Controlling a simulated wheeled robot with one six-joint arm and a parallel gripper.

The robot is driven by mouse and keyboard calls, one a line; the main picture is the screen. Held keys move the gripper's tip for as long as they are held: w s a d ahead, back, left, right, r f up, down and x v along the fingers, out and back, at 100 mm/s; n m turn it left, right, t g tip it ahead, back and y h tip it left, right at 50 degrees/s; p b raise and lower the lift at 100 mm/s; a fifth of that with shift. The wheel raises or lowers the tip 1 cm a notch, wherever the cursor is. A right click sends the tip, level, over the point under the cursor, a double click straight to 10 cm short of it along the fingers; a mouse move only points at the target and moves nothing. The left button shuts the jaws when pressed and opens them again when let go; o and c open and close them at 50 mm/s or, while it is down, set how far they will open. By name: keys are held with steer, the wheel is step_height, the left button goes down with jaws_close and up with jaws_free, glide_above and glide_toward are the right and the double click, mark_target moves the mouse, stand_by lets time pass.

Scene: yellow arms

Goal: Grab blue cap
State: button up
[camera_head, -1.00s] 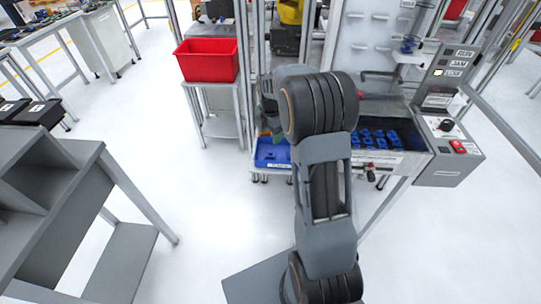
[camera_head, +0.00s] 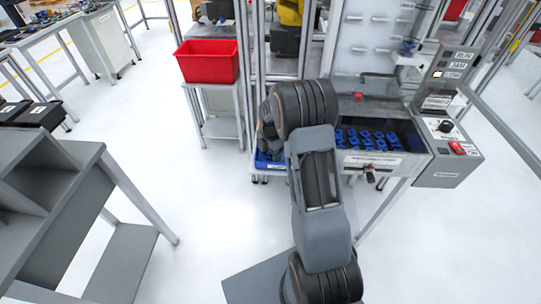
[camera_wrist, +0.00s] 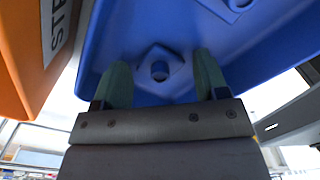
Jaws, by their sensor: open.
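In the wrist view, a blue cap (camera_wrist: 160,68) with a round raised middle lies in a blue bin (camera_wrist: 110,45). My gripper (camera_wrist: 164,80) is open, with one green finger to each side of the cap. The fingers look apart from it; I cannot tell how far they are above the bin floor. Part of another blue piece (camera_wrist: 236,4) shows at the top edge. In the head view, my arm hides my gripper and most of the blue bin (camera_head: 262,165).
An orange bin (camera_wrist: 32,50) stands left of the blue bin in the wrist view. In the head view, a machine tray right of my arm holds several blue parts (camera_head: 368,139). A red bin (camera_head: 207,61) stands on a stand behind left.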

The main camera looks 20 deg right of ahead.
steer(key=shift+c, duration=0.5)
steer(key=c, duration=0.6)
steer(key=shift+r, duration=0.15)
